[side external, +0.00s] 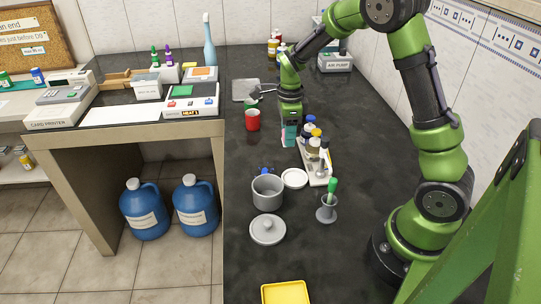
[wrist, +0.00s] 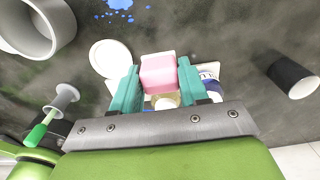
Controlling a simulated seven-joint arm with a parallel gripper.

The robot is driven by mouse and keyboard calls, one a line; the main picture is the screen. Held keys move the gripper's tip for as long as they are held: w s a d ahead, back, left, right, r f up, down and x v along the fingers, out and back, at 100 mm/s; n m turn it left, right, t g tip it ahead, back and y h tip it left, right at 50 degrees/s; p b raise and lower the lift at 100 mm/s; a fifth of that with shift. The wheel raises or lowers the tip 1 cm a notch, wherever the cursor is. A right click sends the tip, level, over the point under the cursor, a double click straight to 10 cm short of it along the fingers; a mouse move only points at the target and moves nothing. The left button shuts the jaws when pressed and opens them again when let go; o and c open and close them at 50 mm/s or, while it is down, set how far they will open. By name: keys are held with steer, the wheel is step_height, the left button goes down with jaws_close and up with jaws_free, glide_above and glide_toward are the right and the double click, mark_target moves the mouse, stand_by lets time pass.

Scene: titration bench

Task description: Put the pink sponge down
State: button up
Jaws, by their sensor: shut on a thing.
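The pink sponge (wrist: 159,73) is a pale pink block held between the two teal fingers of my gripper (wrist: 157,84) in the wrist view. My gripper is shut on it, with a finger against each side. In the side external view my gripper (side external: 289,136) points down over the dark bench, just left of the bottle tray. Only a small pink part of the sponge shows there, and I cannot tell whether it touches the bench.
Blue spots (wrist: 118,8) mark the bench. A yellow tray (side external: 285,292) is in front.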

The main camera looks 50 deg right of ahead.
mark_target(287, 160)
steer(key=shift+f, duration=3)
steer(key=shift+f, duration=0.1)
steer(key=o, duration=0.9)
steer(key=shift+o, duration=0.2)
